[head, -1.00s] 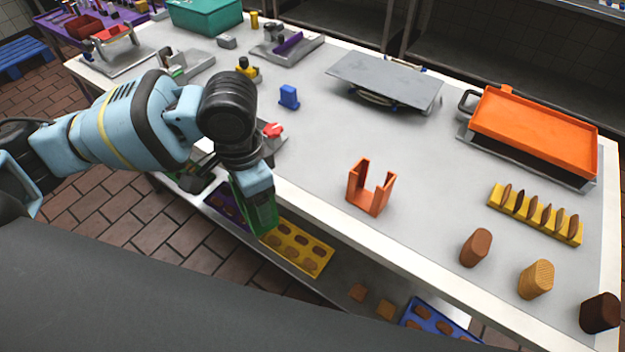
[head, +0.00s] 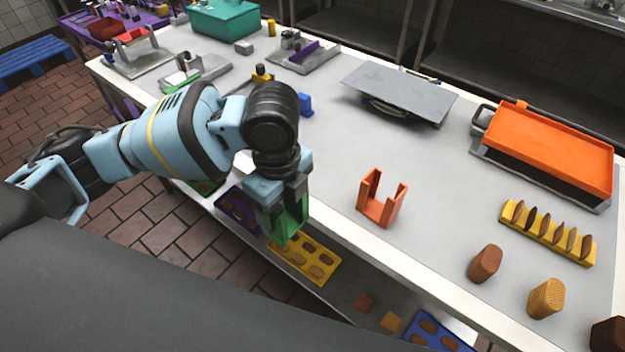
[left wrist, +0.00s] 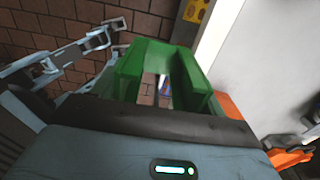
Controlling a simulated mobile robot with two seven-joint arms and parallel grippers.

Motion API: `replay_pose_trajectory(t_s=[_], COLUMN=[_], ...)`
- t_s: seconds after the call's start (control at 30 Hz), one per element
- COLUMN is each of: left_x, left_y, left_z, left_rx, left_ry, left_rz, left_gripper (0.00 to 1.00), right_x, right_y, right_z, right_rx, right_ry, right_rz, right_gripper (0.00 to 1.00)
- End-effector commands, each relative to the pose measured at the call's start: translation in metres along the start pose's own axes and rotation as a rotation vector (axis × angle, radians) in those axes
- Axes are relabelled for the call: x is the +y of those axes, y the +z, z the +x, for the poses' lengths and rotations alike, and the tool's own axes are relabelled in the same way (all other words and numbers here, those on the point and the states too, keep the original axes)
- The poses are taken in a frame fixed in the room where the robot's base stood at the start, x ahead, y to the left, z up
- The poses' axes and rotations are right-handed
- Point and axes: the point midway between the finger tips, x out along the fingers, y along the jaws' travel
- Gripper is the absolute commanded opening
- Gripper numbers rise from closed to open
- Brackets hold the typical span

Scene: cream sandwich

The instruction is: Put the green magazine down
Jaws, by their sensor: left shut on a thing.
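The green magazine (head: 289,220) is held in my left gripper (head: 280,205), in front of the table's near edge in the head view. In the left wrist view the green magazine (left wrist: 158,62) shows as a channel with two upright walls and an open gap between them. The gripper is shut on it, and its fingertips are partly hidden. An orange magazine of similar shape (head: 381,198) stands upright on the table to the right of the gripper. My right gripper is not in view.
The white-edged table (head: 330,150) has clear grey top around the orange magazine. A yellow rack (head: 548,233) and several biscuit-like blocks (head: 485,263) stand at the right. An orange tray (head: 550,150) lies behind them. Yellow (head: 326,274) and purple (head: 226,203) moulds lie on the lower shelf.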

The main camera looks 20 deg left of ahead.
Motion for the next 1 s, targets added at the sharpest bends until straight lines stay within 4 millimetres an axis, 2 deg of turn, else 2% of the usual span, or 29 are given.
replay_pose_trajectory(t_s=[0.17, 0.7, 0.83, 1.0], left_x=[-0.010, -0.112, -0.131, -0.144], left_y=[0.003, 0.039, 0.045, 0.050], left_z=[0.001, 0.013, 0.014, 0.015], left_rx=[0.001, 0.001, 0.001, 0.000], left_ry=[0.000, 0.002, 0.001, 0.001], left_rz=[-0.003, -0.006, -0.005, -0.003], left_gripper=[0.46, 0.46, 0.46, 0.46], right_x=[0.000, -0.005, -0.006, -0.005], right_y=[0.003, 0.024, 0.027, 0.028], right_z=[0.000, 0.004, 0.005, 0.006], right_rx=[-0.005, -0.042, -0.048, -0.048], right_ry=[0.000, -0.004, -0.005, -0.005], right_rz=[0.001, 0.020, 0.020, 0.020], right_gripper=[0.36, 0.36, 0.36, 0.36])
